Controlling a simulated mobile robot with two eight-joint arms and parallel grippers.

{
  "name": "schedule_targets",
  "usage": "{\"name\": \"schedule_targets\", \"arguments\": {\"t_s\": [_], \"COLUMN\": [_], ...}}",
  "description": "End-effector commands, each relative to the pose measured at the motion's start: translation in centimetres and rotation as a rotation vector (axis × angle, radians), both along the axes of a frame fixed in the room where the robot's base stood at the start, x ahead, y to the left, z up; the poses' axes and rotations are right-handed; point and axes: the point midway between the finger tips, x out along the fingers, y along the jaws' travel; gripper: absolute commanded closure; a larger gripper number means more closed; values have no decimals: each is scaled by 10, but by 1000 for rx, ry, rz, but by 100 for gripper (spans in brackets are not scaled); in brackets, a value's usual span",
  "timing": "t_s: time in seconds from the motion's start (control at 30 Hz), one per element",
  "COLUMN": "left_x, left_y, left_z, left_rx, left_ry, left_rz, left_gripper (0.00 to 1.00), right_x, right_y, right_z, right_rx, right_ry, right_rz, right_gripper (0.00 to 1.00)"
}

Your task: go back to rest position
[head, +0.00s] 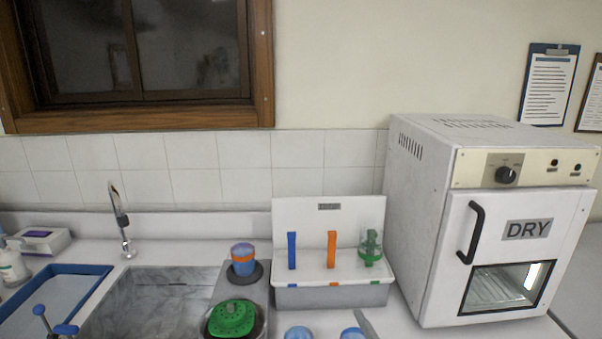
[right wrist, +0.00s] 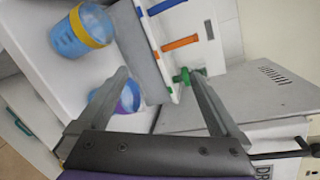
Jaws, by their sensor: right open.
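My right gripper (right wrist: 156,76) is open in the right wrist view, its two grey fingers wide apart with nothing held between them. In the head view only a grey fingertip (head: 367,324) shows at the bottom edge, beside a blue cup (head: 352,333). In the right wrist view a blue and purple cup (right wrist: 128,98) lies behind the left finger and is partly hidden by it. A blue cup with a yellow band (right wrist: 82,32) is farther left. My left gripper is not in the head view.
A white rack (head: 330,296) has blue, orange and green holders and a green-marked beaker (head: 371,243). The DRY oven (head: 418,205) stands at its right, door shut. A sink (head: 150,295), a blue-and-orange cup (head: 243,262) and a green lid-like object (head: 232,318) are at left.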

Motion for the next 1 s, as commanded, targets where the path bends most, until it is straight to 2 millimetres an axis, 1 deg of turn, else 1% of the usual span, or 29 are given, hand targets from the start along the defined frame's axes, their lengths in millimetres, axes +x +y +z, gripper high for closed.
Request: {"name": "schedule_targets", "arguments": {"t_s": [0.03, 0.07, 0.1, 0.17, 0.2, 0.27, 0.3, 0.4, 0.5, 0.6, 0.7, 1.0], "left_x": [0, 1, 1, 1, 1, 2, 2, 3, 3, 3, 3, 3], "left_y": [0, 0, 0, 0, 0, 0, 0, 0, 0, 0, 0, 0], "left_z": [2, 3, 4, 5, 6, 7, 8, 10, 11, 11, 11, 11], "left_rx": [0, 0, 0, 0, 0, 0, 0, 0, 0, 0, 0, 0], "left_ry": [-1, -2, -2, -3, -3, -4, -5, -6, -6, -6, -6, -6], "left_rz": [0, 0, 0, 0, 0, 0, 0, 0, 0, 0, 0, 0], "left_gripper": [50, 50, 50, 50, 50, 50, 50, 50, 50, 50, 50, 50], "right_x": [-17, -27, -42, -66, -84, -110, -127, -164, -189, -202, -205, -204], "right_y": [2, 3, 2, -2, -8, -19, -28, -51, -68, -76, -79, -78], "right_z": [-11, -20, -33, -56, -70, -91, -103, -126, -139, -144, -146, -146], "right_rx": [-197, -326, -499, -755, -914, -1130, -1254, -1489, -1626, -1687, -1704, -1701], "right_ry": [32, 55, 86, 134, 168, 221, 255, 330, 381, 408, 415, 411], "right_rz": [84, 143, 226, 361, 453, 594, 686, 893, 1042, 1121, 1144, 1140], "right_gripper": [0, 0, 0, 0, 0, 0, 0, 0, 0, 0, 0, 0]}}
